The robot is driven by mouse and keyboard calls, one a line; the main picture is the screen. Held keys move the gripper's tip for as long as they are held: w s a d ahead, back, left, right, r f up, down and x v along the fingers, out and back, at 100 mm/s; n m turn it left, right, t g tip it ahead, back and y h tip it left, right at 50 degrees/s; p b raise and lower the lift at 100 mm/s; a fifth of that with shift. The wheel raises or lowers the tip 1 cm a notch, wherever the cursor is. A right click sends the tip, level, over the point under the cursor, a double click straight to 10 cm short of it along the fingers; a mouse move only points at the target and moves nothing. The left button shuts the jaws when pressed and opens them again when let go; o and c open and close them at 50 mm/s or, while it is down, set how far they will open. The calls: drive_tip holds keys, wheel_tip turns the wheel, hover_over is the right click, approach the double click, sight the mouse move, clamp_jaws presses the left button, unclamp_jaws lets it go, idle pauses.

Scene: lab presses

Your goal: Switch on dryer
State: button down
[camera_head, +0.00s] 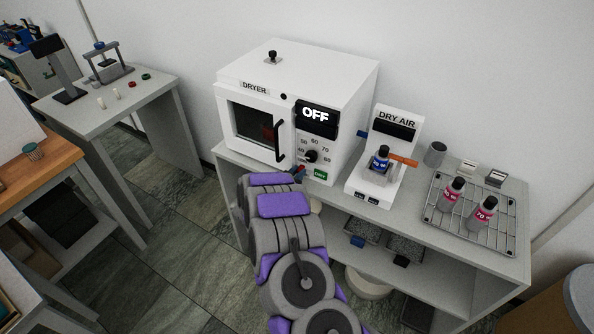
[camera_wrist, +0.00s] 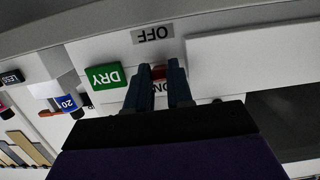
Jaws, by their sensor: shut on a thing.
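The white dryer (camera_head: 325,90) stands on the grey bench in the head view, its front door (camera_head: 255,130) closed. Its dark display (camera_head: 316,116) reads OFF. Below are a dial (camera_head: 311,156) and a green DRY label (camera_head: 320,175), also seen in the wrist view (camera_wrist: 105,77). In the wrist view my gripper (camera_wrist: 160,78) has its two dark fingers around a small red switch (camera_wrist: 158,73), between an OFF label (camera_wrist: 153,33) and a partly hidden ON label. My gripper is shut on this switch. In the head view my arm largely hides the gripper (camera_head: 299,172).
The dry air unit (camera_head: 397,125) with a blue-labelled bottle (camera_head: 379,158) stands right of the dryer. A wire rack (camera_head: 470,235) with two red-labelled bottles is further right. The dryer door handle (camera_head: 279,141) sticks out near my arm. Floor is open to the left.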

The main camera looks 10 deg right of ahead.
drive_tip(key=shift+w+r+g+y+p, duration=0.1)
drive_tip(key=shift+r+g+y+p, duration=0.6)
drive_tip(key=shift+p, duration=0.55)
drive_tip(key=r+g+y+p, duration=0.1)
drive_tip(key=p, duration=0.5)
drive_tip(key=shift+w+d+r+g, duration=0.1)
drive_tip(key=shift+g, duration=0.2)
drive_tip(key=g+y+p, duration=0.1)
drive_tip(key=p, duration=0.3)
drive_tip(key=shift+w+r, duration=0.1)
drive_tip(key=shift+w+y+p, duration=0.1)
drive_tip(key=shift+y+p, duration=0.2)
drive_tip(key=shift+p, duration=0.5)
drive_tip(key=shift+g, duration=0.3)
drive_tip(key=c, duration=1.3)
unclamp_jaws()
drive_tip(key=v, duration=1.7)
